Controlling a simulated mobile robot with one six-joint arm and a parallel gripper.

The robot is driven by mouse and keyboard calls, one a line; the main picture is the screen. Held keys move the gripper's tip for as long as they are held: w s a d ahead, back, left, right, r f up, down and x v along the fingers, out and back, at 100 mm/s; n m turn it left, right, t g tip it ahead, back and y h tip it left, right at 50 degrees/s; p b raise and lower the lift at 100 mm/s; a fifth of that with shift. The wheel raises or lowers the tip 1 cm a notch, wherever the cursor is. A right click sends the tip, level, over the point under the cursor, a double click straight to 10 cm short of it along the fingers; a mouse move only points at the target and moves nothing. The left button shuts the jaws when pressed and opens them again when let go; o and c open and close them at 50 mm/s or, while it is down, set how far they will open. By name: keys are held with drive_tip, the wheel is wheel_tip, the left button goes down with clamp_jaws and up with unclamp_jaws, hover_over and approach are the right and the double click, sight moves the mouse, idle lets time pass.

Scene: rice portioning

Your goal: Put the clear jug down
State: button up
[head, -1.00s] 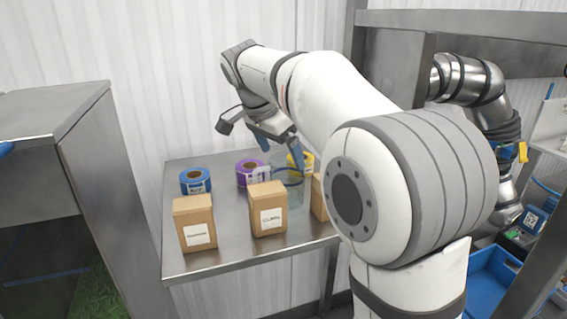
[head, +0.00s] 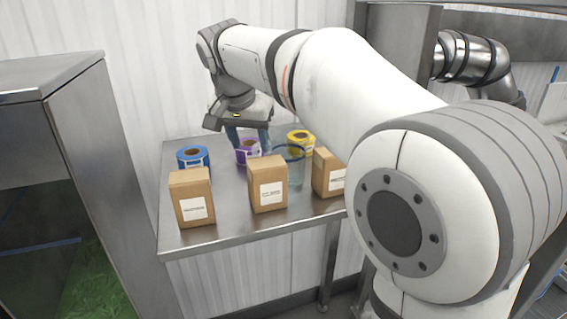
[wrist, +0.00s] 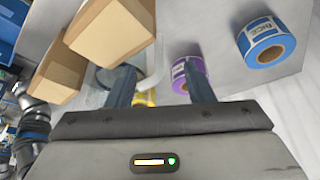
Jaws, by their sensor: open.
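The clear jug (head: 291,168) with a blue rim stands upright on the steel table (head: 235,222), behind and between two cardboard boxes. In the wrist view the clear jug (wrist: 150,72) is partly hidden by a finger and a box. My gripper (head: 249,143) is open and empty, to the left of the jug in the head view, over the purple roll. In the wrist view its blue-grey fingers (wrist: 160,78) are spread apart with nothing held between them.
Several cardboard boxes (head: 267,184) stand near the table's front. A blue roll (head: 194,158), a purple roll (head: 246,152) and a yellow roll (head: 300,141) lie behind them. A steel cabinet (head: 75,130) stands at the left.

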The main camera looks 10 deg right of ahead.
sight(254, 154)
drive_tip(key=x, duration=0.6)
drive_tip(key=shift+w+d+f+p, duration=0.1)
drive_tip(key=shift+w+f+p, duration=0.1)
drive_tip(key=shift+f+p, duration=0.15)
drive_tip(key=c, duration=0.5)
drive_tip(key=shift+r, duration=0.1)
clamp_jaws()
